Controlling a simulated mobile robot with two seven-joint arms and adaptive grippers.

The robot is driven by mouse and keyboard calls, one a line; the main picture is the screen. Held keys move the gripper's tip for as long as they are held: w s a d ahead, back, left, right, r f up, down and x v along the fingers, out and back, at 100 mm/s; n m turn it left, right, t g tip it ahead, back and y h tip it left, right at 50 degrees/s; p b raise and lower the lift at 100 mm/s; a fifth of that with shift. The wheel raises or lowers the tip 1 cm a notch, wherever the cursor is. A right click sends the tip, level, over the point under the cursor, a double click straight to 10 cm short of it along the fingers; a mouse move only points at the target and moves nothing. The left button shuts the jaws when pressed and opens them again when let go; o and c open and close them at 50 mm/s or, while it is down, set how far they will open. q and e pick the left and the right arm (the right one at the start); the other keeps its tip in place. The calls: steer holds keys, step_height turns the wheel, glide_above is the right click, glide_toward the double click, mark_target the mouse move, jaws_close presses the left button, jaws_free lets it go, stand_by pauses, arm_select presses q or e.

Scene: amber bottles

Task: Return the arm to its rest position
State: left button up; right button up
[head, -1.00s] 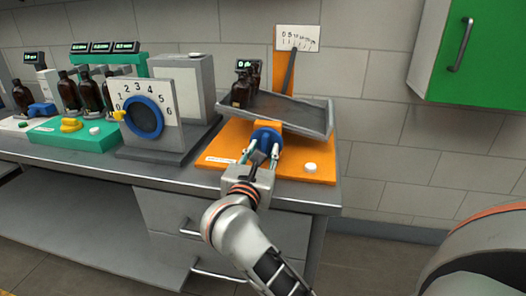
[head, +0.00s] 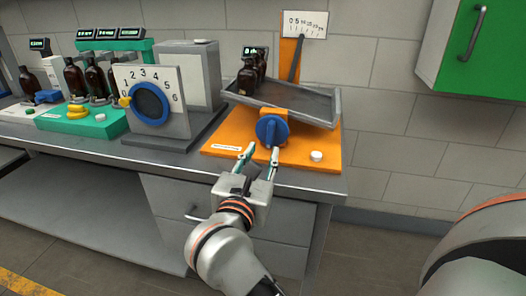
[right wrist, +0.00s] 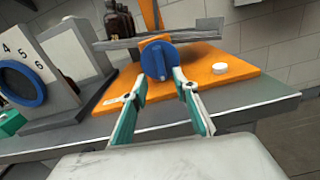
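My right gripper (head: 260,160) is open and empty, just in front of the orange station at the counter's front edge. Its two fingers, with teal pads, also show spread apart in the right wrist view (right wrist: 160,95). The blue knob (head: 271,130) on the orange base (head: 222,138) lies just beyond the fingertips; in the right wrist view the knob (right wrist: 159,58) shows between and past them. I cannot tell whether a fingertip touches it. My left gripper is not in view.
A tilted grey tray (head: 300,103) carries dark amber bottles (head: 247,78) at its left end. A dial box (head: 150,103) stands left on the counter (head: 160,160), beside a green station (head: 85,122) with more bottles. A green cabinet (head: 485,60) hangs at upper right. Floor space lies right of the counter.

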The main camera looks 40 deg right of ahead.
stand_by(0.4)
